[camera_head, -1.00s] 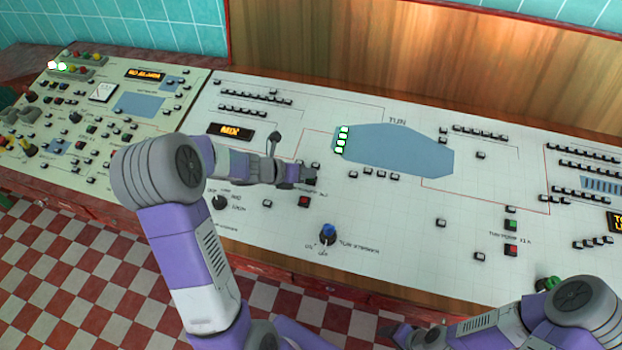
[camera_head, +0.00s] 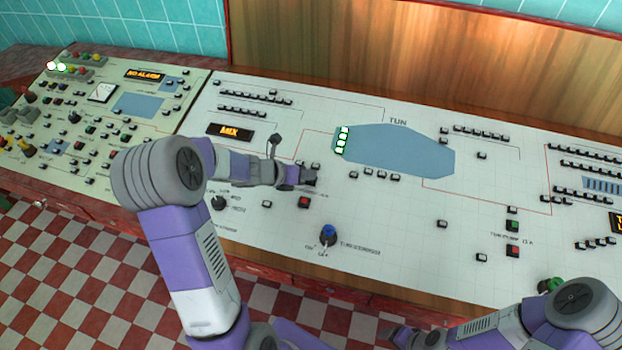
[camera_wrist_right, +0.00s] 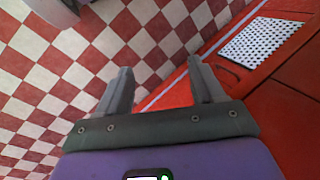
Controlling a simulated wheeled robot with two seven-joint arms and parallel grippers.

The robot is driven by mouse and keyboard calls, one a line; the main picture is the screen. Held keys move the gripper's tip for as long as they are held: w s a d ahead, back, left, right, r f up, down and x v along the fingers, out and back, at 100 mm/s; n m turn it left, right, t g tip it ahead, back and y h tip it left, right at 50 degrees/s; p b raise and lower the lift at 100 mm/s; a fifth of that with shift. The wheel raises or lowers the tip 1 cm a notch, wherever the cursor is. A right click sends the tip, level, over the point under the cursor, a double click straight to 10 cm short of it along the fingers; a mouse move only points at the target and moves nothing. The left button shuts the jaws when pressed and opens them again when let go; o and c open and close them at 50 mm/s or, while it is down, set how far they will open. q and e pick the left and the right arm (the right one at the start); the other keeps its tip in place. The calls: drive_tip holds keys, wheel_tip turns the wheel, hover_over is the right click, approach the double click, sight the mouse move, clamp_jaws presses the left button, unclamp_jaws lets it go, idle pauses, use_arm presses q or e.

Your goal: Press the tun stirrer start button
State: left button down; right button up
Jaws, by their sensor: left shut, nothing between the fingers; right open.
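My left gripper (camera_head: 308,178) is shut and empty, low over the white tun panel (camera_head: 420,215). It is just above a red button (camera_head: 304,202) in the picture. The panel spot under the fingertips is hidden, and so is any start button there; I cannot tell whether the fingers touch the panel. A blue knob (camera_head: 328,233) with a label beside it sits below the red button. My right gripper (camera_wrist_right: 162,88) is open and empty in the right wrist view, with floor and a red cabinet front beyond its fingers.
The blue tun shape (camera_head: 400,150) has lit green lamps at its left end. An amber display (camera_head: 230,132) reads MIX. Green (camera_head: 513,225) and red (camera_head: 512,251) buttons sit at the right. A second panel (camera_head: 105,120) stands at the left. A wooden board (camera_head: 420,55) rises behind.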

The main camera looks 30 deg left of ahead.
use_arm(q)
drive_tip(key=shift+r, duration=0.1)
idle(0.3)
drive_tip(key=shift+s+r+p, duration=0.15)
drive_tip(key=shift+r+p, duration=0.4)
drive_tip(key=shift+r, duration=0.1)
drive_tip(key=shift+s+d+r+p, duration=0.1)
drive_tip(key=shift+s+r+p, duration=0.05)
drive_tip(key=shift+r+p, duration=0.6)
drive_tip(key=shift+s+d+r+p, duration=0.1)
drive_tip(key=shift+s+r+p, duration=0.1)
drive_tip(key=shift+r+p, duration=0.55)
drive_tip(key=shift+s+r+p, duration=0.15)
drive_tip(key=shift+r+p, duration=0.3)
drive_tip(key=shift+r, duration=0.5)
